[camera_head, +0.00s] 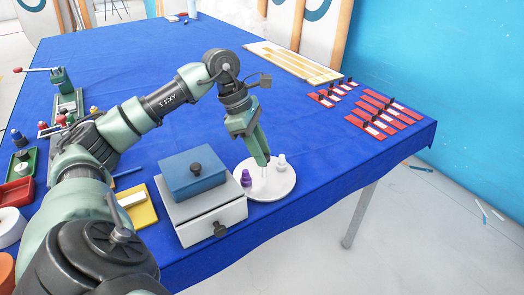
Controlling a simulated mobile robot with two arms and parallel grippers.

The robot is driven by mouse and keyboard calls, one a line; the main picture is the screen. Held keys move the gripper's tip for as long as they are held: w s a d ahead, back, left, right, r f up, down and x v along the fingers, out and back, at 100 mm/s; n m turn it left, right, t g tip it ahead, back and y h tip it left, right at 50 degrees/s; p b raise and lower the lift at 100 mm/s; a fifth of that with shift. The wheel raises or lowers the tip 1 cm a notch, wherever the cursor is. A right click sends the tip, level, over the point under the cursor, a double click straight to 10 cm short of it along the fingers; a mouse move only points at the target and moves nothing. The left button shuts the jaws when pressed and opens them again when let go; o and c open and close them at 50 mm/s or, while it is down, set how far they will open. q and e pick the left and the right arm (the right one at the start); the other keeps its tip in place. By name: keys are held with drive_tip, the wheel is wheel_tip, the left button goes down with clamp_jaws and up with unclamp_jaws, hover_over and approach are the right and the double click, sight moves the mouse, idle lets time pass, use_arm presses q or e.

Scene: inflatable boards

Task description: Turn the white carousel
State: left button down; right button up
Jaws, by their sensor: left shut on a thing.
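The white carousel (268,190) is a round white disc on the blue table, right of the drawer box. A purple piece (246,178) stands on its left side and a white piece (282,162) on its right side. My left gripper (264,163) reaches down over the disc, between these two pieces. Its green fingers are shut on a thin, pale upright part at the disc's middle, mostly hidden by the fingers. My right gripper is not in view.
A white drawer box (212,220) with a blue lidded box (193,174) on top stands close left of the carousel. Red holders (385,108) lie at the right, a pale slotted board (295,62) behind. Blue cloth right of the carousel is clear.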

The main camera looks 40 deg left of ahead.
use_arm(q)
drive_tip(key=c, duration=1.1)
unclamp_jaws()
drive_tip(key=shift+w+r, duration=0.1)
drive_tip(key=shift+r, duration=0.1)
drive_tip(key=shift+f, duration=0.1)
drive_tip(key=v, duration=0.8)
drive_tip(key=shift+f, duration=0.15)
